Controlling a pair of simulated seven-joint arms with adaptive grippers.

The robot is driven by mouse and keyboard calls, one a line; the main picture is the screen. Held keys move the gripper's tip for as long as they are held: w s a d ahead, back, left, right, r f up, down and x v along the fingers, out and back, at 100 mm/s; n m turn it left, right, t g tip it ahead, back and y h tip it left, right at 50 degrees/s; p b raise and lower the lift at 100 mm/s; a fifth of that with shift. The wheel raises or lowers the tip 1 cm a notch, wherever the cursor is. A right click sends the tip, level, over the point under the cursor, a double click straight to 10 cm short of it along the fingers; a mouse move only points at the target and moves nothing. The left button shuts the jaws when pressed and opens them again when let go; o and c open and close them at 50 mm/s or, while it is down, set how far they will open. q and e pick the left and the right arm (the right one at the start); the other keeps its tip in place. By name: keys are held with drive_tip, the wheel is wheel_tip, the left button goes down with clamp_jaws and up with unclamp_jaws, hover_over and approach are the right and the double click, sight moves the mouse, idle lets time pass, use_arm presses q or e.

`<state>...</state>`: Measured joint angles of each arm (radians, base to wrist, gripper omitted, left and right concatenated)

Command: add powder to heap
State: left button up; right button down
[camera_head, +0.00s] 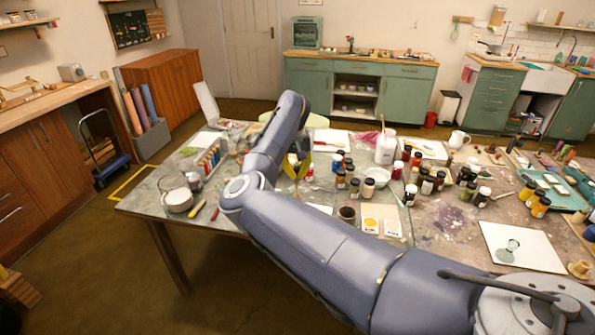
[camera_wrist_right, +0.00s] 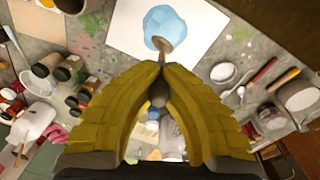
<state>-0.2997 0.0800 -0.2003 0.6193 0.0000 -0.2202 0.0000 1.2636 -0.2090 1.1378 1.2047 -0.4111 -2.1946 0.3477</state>
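A pale blue powder heap (camera_wrist_right: 165,24) lies on a white sheet (camera_wrist_right: 205,22) in the right wrist view. In the head view my arm hides the heap; only a sliver of the sheet (camera_head: 320,208) seems to show. My right gripper (camera_wrist_right: 160,66) has yellow fingers with their tips together on a small brownish scoop or spoon (camera_wrist_right: 164,45). Its far end overlaps the heap's lower edge; I cannot tell if they touch. A dark rounded part shows between the fingers, perhaps its handle. In the head view the right gripper (camera_head: 297,172) is partly behind my forearm. My left gripper is out of view.
Glass jars (camera_head: 178,197) and red- and yellow-handled tools (camera_head: 197,209) are at the table's left. Several dark-capped bottles (camera_head: 341,179), a brown pot (camera_head: 347,214) and a white bottle (camera_head: 385,148) stand right of the gripper. A white sheet (camera_head: 521,246) lies at right.

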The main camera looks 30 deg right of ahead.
sight(296, 182)
drive_tip(key=shift+f, duration=2.65)
drive_tip(key=shift+f, duration=0.5)
drive_tip(key=shift+r, duration=0.1)
drive_tip(key=shift+r, duration=3.35)
